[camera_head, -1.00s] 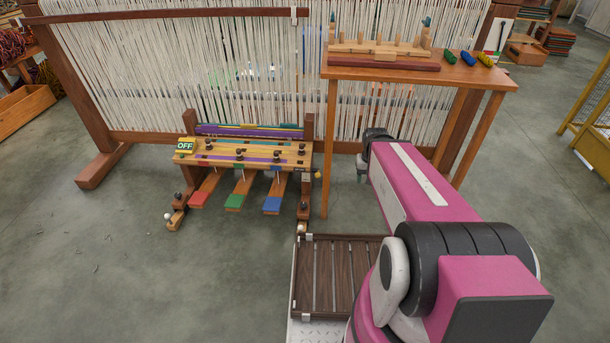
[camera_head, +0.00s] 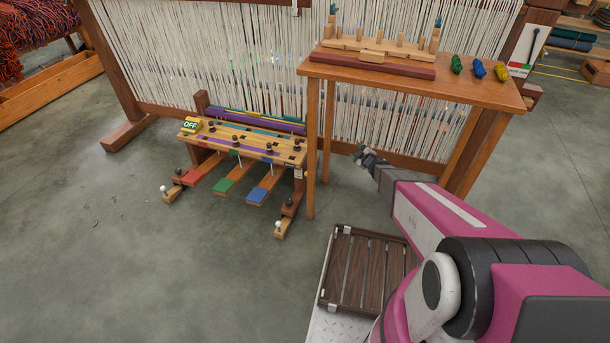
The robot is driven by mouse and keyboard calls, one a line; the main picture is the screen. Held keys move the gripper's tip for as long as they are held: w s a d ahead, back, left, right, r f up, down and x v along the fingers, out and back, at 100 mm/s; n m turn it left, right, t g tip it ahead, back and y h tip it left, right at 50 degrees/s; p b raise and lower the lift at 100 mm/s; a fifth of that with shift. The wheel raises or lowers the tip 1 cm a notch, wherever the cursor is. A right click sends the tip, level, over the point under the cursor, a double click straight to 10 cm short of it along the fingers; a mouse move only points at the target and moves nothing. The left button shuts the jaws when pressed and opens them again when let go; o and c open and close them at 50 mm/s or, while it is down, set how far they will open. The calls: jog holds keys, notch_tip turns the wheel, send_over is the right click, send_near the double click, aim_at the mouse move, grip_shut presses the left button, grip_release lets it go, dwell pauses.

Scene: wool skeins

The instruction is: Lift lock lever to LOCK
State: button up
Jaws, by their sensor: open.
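A white panel (camera_head: 525,52) is fixed to the loom's right post at the upper right. It bears a slim dark lever (camera_head: 533,43), and a red and green label (camera_head: 520,69) lies at its lower part. No lettering on it can be read, so I cannot tell which position the lever marks. My gripper (camera_head: 364,155) is dark and small, in front of the loom's lower beam, below the wooden table. It is open and appears empty. It is well to the left of and below the lever, apart from it.
The wooden table (camera_head: 420,85) stands between my gripper and the panel, bearing a pegged rack (camera_head: 380,50) and three small coloured skeins (camera_head: 478,69). Floor at right is clear.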

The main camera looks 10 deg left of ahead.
jog(key=s+a+f+n+g+y, duration=0.9)
jog(key=a+f+n+g, duration=0.2)
jog(key=a+f, duration=0.2)
jog(key=a, duration=1.1)
jog(key=shift+w, duration=0.3)
